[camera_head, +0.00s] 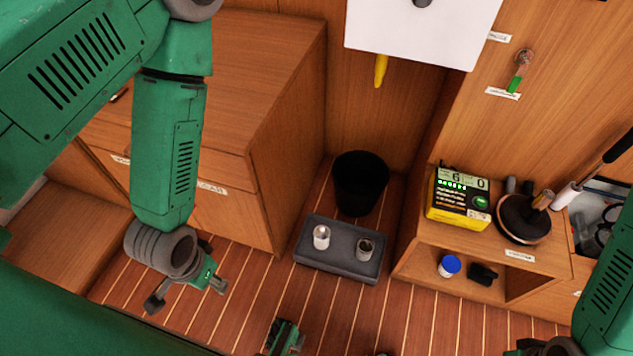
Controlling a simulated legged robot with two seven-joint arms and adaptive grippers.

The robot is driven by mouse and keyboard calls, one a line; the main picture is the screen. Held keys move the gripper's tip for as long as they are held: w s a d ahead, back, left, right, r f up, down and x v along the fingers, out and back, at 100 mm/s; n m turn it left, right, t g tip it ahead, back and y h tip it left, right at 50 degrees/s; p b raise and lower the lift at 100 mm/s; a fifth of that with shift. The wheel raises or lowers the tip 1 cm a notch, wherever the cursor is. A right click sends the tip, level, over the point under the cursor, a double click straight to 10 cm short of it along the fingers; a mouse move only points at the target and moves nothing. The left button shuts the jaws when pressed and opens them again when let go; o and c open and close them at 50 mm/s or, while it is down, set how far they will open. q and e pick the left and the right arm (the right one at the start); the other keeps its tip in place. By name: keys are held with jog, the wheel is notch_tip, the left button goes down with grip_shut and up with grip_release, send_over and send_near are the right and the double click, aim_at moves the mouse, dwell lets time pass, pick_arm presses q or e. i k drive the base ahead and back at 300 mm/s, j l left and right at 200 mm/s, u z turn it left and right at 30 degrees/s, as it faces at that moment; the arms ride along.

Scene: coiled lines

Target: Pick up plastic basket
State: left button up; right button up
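A black round bin, the plastic basket (360,182), stands upright on the floor in a recess between two wooden cabinets. Its open top faces up, and its inside is dark. My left gripper (188,295) hangs at the lower left with its fingers spread apart and nothing between them. It is well to the left of the basket and apart from it. My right arm comes in at the lower right.
A grey tray (312,262) with a white container (321,237) and a dark cup (366,249) lies in front of the basket. The left cabinet (290,130) and right shelf unit (420,262) flank the recess. A yellow device (458,212) stands on the shelf unit. Floor is clear left of the tray.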

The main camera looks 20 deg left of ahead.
aim_at(322, 233)
jog(key=u, duration=0.5)
jog(key=i+j+z, duration=0.1)
jog(key=j+z, duration=0.2)
jog(key=j, duration=0.5)
jog(key=z, duration=1.25)
jog(key=i+j, duration=0.4)
